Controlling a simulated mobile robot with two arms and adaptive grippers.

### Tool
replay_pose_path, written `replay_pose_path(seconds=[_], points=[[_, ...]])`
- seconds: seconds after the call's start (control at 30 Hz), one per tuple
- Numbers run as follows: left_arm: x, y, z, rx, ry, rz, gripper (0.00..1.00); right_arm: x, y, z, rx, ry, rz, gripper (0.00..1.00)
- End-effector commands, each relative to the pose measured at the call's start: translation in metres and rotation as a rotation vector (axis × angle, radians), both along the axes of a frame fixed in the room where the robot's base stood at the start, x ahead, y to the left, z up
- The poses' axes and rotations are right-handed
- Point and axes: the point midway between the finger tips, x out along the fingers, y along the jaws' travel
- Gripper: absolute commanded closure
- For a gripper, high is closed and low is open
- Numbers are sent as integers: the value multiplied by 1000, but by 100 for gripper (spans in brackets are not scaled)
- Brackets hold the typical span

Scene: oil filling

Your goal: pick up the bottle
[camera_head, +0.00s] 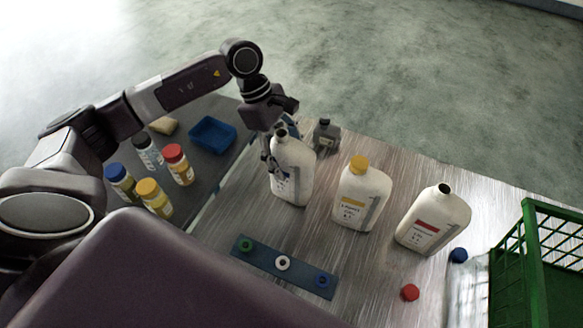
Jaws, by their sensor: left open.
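Three white bottles stand upright in a row on the wood-grain table. The left bottle (297,178) has an uncapped dark neck and a partly hidden label. The middle bottle (359,200) has a yellow cap and yellow label. The right bottle (433,222) has an uncapped dark neck and a red label. My left gripper (280,143) is open at the left bottle's upper left side, one finger reaching down in front of it. I cannot tell whether it touches the bottle. My right gripper is not in view.
A small grey bottle (326,136) stands behind. A blue strip (262,258) with rings lies in front. Several small capped bottles and a blue tray (212,135) are on the dark surface at left.

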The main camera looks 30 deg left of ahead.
Motion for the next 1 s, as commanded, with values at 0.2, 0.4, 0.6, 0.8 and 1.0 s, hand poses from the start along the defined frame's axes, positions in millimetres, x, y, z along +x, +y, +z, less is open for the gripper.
replay_pose_path(seconds=[0.2, 0.4, 0.6, 0.8, 1.0], points=[[0, -9, -20, 0, 1, -1, 34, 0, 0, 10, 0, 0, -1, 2], [0, -9, -22, 0, -1, -1, 34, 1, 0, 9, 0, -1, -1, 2], [0, -9, -21, 0, -1, -1, 53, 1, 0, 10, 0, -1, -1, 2], [0, -9, -21, -1, -1, 0, 75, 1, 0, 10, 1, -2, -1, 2], [1, -9, -21, -1, -2, 1, 80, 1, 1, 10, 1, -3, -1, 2]])
